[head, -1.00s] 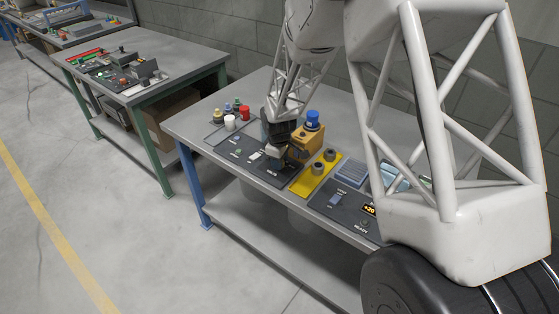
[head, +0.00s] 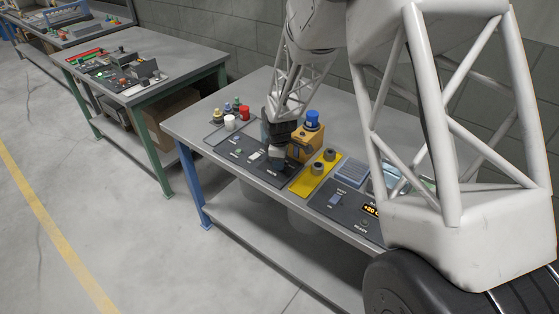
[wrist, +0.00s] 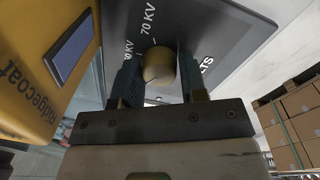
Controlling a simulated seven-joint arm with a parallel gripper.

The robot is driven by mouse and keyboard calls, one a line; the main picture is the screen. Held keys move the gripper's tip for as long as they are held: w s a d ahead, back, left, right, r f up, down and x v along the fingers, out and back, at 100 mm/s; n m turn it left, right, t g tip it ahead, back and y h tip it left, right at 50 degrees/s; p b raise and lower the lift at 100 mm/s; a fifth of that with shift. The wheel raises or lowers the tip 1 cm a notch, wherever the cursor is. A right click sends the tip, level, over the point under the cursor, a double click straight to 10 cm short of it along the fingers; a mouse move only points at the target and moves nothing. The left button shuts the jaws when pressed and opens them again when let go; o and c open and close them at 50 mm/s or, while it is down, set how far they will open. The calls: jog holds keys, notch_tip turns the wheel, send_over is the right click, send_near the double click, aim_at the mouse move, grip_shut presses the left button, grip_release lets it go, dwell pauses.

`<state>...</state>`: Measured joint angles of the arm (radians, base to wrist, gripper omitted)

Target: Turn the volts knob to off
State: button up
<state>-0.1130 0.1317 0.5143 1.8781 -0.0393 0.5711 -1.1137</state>
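The volts knob (wrist: 158,65) is a tan, rounded knob on a dark grey panel (wrist: 225,40), seen in the wrist view. White print beside it reads "70 KV", another partly cut KV mark, and "LTS", the end of a half-hidden word. My gripper (wrist: 160,78) has one finger left and one right of the knob. Little or no gap shows at either side, and I cannot tell whether the fingers press on it. In the head view my gripper (head: 278,160) is down at the control panel (head: 248,157), and hides the knob.
A yellow box with a blue cap (head: 307,138) stands right beside my gripper; its yellow side (wrist: 35,90) fills the left of the wrist view. A yellow plate with two grey knobs (head: 315,175) lies to the right.

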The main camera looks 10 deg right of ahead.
jog(key=o, duration=0.3)
jog(key=shift+r, duration=0.1)
jog(key=shift+s+r, duration=0.15)
jog(key=shift+r, duration=3.65)
